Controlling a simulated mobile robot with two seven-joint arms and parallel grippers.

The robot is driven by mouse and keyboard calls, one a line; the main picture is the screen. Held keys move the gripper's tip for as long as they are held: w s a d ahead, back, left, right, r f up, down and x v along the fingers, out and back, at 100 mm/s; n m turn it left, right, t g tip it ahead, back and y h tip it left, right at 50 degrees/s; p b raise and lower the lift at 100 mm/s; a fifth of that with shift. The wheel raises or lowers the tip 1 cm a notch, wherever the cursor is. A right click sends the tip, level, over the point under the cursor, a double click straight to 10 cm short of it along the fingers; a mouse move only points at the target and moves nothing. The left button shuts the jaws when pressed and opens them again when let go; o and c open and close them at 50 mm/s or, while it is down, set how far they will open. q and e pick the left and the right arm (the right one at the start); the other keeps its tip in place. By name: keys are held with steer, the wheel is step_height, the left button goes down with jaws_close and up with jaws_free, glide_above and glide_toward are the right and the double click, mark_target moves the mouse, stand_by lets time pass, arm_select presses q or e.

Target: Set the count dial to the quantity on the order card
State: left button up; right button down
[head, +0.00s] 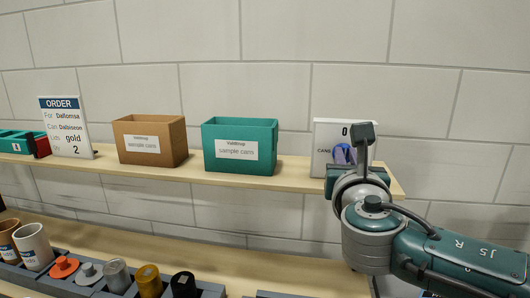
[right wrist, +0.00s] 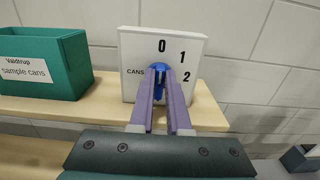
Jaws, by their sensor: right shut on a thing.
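The order card (head: 67,127) stands at the left of the shelf in the head view; its bottom line shows a 2 and the line above reads gold. The white count dial box (head: 322,135) stands at the shelf's right end, partly hidden by my right arm. In the right wrist view the count dial box (right wrist: 133,48) shows CANS and the numbers 0, 1 and 2 around a blue knob (right wrist: 158,67). My right gripper (right wrist: 158,80) is shut on the knob. Its fingers hide much of the knob, so I cannot tell where it points. My left gripper is out of view.
A brown box (head: 145,147) and a teal box (head: 235,155) labelled sample cans stand on the shelf (head: 290,173), left of the dial. Below, a grey rack (head: 55,283) holds cups and several coloured lids. The wall is close behind.

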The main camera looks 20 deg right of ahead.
stand_by(0.7)
steer(key=m+b, duration=0.1)
steer(key=m, duration=0.1)
steer(key=m+b, duration=0.1)
steer(key=m, duration=0.1)
steer(key=shift+s+d+f, duration=0.1)
steer(key=shift+d+f, duration=0.05)
steer(key=m+b, duration=0.2)
steer(key=m, duration=0.2)
steer(key=m+b, duration=0.3)
steer(key=m, duration=0.2)
steer(key=m+b, duration=0.3)
steer(key=m, duration=0.1)
steer(key=shift+s+d+f+m, duration=0.2)
steer(key=shift+d+f+m, duration=0.1)
steer(key=shift+f, duration=0.1)
steer(key=shift+b, duration=0.3)
steer(key=c, duration=0.9)
jaws_free()
